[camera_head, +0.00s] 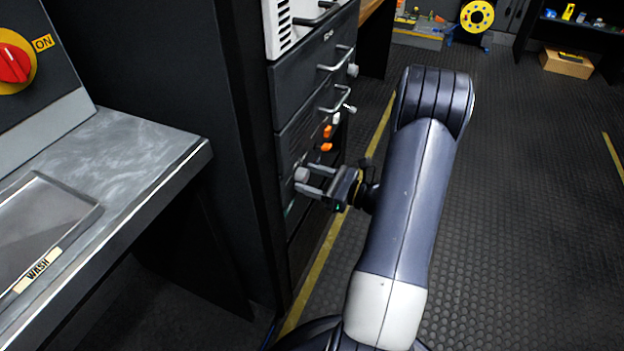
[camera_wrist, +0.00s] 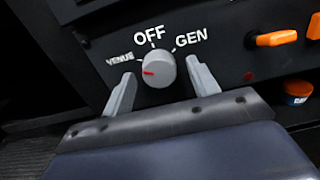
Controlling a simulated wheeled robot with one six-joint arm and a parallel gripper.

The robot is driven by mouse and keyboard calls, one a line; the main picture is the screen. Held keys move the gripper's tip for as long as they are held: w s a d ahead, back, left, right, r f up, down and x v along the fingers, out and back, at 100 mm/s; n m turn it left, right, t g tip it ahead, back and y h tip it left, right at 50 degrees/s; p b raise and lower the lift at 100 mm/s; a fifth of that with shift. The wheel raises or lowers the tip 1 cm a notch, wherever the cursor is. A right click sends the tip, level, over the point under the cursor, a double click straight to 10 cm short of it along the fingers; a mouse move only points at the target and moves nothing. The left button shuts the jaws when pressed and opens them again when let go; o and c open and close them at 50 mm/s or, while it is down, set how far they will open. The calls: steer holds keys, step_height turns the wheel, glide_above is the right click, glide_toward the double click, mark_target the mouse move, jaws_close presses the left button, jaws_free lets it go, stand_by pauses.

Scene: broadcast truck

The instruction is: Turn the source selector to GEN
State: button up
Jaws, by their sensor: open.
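The source selector (camera_wrist: 158,68) is a round grey knob on a dark panel in the wrist view, with the labels VENUE, OFF and GEN around its upper side. A red mark on the knob's face lies at its left side, on the VENUE side. In the head view the knob (camera_head: 301,174) shows low on the dark rack front. My gripper (camera_wrist: 162,86) is open, with one finger on each side of the knob. In the wrist view small gaps seem to show between fingers and knob; contact is unclear. It also shows in the head view (camera_head: 312,181), reaching left to the panel.
Orange switches (camera_wrist: 277,38) sit right of the knob on the same panel. Drawer handles (camera_head: 336,100) stick out above it. A metal counter (camera_head: 150,150) marked WASH and a red rotary switch (camera_head: 14,64) are at left. The floor at right is clear.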

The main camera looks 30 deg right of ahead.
steer(key=shift+c, duration=0.5)
steer(key=c, duration=0.9)
